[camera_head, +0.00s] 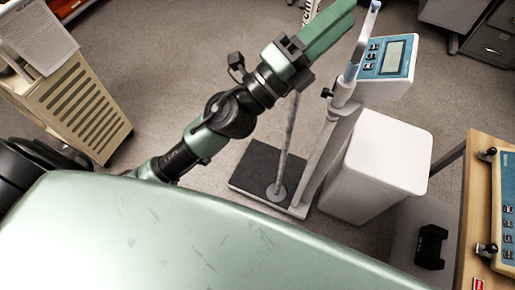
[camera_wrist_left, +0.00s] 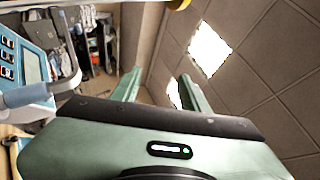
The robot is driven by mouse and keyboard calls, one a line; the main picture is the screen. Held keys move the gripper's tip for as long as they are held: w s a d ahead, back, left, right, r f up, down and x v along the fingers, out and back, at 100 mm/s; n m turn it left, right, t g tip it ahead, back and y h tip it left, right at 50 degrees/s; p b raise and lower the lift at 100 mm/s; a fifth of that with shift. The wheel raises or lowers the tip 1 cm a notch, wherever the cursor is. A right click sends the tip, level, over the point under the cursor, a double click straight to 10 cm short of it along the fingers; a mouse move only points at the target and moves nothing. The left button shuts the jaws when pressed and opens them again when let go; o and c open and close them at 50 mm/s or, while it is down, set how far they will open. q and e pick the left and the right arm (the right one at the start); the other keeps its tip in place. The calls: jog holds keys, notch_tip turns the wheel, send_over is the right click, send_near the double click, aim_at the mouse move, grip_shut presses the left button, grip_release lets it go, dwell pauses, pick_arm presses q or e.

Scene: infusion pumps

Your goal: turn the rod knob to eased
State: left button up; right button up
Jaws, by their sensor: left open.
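A scale stand with a grey column (camera_head: 327,150) stands right of my left arm in the head view. A small black knob (camera_head: 327,93) sticks out of the left side of the column near its top; I cannot tell its turn position. The knob does not show clearly there.
The stand's display box (camera_head: 388,58) sits right of the column and also shows in the left wrist view (camera_wrist_left: 28,62). A wooden table (camera_head: 478,180) is at the right. Open floor lies left of the stand.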

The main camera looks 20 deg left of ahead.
pick_arm(q)
jog(key=w+a+f+n+y, duration=0.1)
jog(key=a+f+n+y, duration=0.1)
jog(key=n+y, duration=0.1)
jog(key=w+a+f+n+t+y, duration=0.1)
jog(key=a+f+n+y, duration=0.1)
jog(key=n+y, duration=0.1)
jog(key=w+a+f+n+y, duration=0.1)
jog(key=a+f+n+y, duration=0.1)
jog(key=a+n+y, duration=0.1)
jog(key=shift+w+f+n+t, duration=0.3)
jog(key=shift+f+n, duration=0.05)
jog(key=shift+n, duration=0.45)
jog(key=w+a+f+n+g+y+b, duration=0.1)
jog(key=a+f+n+g+y, duration=0.15)
jog(key=f, duration=1.25)
jog(key=w+a+f+n+g+y, duration=0.2)
jog(key=a+f+n+g, duration=0.15)
jog(key=f, duration=1.25)
jog(key=s+f+n+g, duration=0.1)
jog(key=s+f+g, duration=0.1)
jog(key=f, duration=0.6)
jog(key=s+a+f+n+g+b, duration=0.1)
jog(key=s+f+g, duration=0.1)
jog(key=f, duration=0.6)
jog(key=shift+s+f, duration=0.25)
jog(key=shift+s, duration=0.55)
jog(key=shift+a+y, duration=0.1)
jog(key=shift+y, duration=0.15)
